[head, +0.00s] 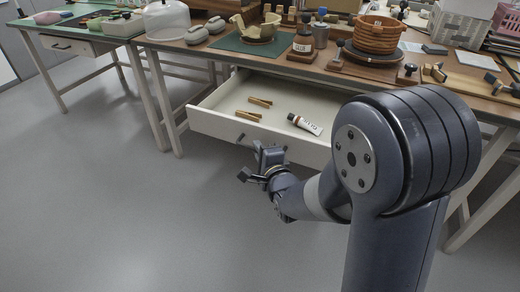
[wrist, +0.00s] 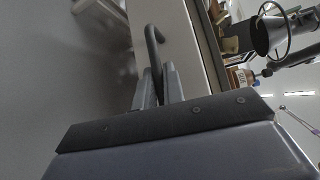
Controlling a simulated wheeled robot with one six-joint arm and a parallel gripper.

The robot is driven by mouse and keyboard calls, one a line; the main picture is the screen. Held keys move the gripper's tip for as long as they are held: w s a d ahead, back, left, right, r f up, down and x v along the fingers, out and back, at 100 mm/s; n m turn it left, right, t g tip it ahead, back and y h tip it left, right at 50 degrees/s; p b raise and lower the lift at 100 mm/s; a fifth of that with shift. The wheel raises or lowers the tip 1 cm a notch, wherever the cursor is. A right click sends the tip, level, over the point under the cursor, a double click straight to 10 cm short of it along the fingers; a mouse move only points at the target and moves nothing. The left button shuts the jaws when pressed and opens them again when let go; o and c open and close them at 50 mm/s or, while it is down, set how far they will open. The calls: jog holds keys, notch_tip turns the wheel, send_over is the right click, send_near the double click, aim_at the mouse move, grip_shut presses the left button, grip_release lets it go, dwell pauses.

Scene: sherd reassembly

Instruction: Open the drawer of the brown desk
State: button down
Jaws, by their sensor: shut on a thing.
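The brown desk (head: 345,68) has a white drawer (head: 205,121) under its top, pulled well out. Inside the drawer lie two small wooden clips (head: 260,102) and a white tube (head: 304,124) with a dark cap. My gripper (head: 262,150) is at the drawer's front face, near its middle. In the wrist view, my gripper (wrist: 159,88) is shut on the dark bar handle (wrist: 152,45) of the drawer. Part of the drawer front is hidden behind my arm in the head view.
The grey floor (head: 120,220) at the left front is clear.

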jog(key=shift+f, duration=0.1)
jog(key=c, duration=1.5)
grip_release()
jog(key=p+v, duration=0.2)
jog(key=v, duration=0.8)
jog(key=shift+s+d, duration=0.15)
jog(key=shift+s, duration=0.2)
jog(key=b+x, duration=0.2)
jog(key=x, duration=0.8)
jog(key=shift+w, duration=0.75)
